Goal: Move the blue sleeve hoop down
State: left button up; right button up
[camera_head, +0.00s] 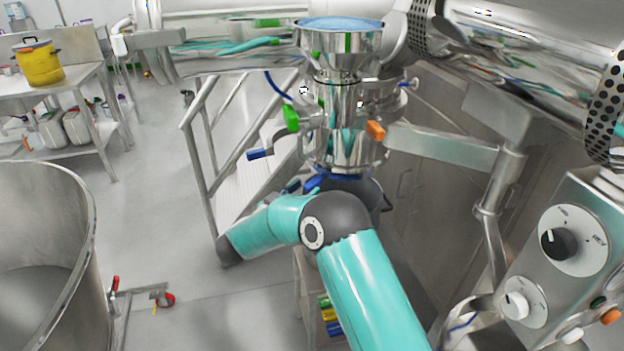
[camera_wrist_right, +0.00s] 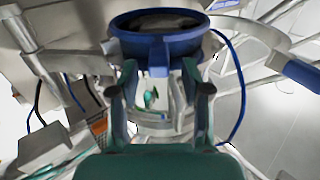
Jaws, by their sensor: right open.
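The blue sleeve hoop (camera_wrist_right: 185,46) is a ring with a short tab, high in the right wrist view around a dark opening. In the head view a small part of the blue hoop (camera_head: 318,181) shows under the steel valve column (camera_head: 345,150); my right arm hides much of that area. My right gripper (camera_wrist_right: 158,75) is open, its two fingers on either side of the hoop's tab. I cannot tell whether they touch it. In the head view the right gripper is mostly hidden behind my teal arm. My left gripper is not in view.
A steel hopper (camera_head: 340,40) tops the column. A green handle (camera_head: 291,118), a blue-tipped lever (camera_head: 259,154) and an orange handle (camera_head: 376,130) stick out nearby. Stairs with a handrail (camera_head: 205,150) stand left, a control panel (camera_head: 570,250) right.

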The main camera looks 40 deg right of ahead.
jog(key=shift+p+x, duration=0.4)
jog(key=shift+x, duration=1.65)
jog(key=shift+c, duration=0.2)
grip_shut()
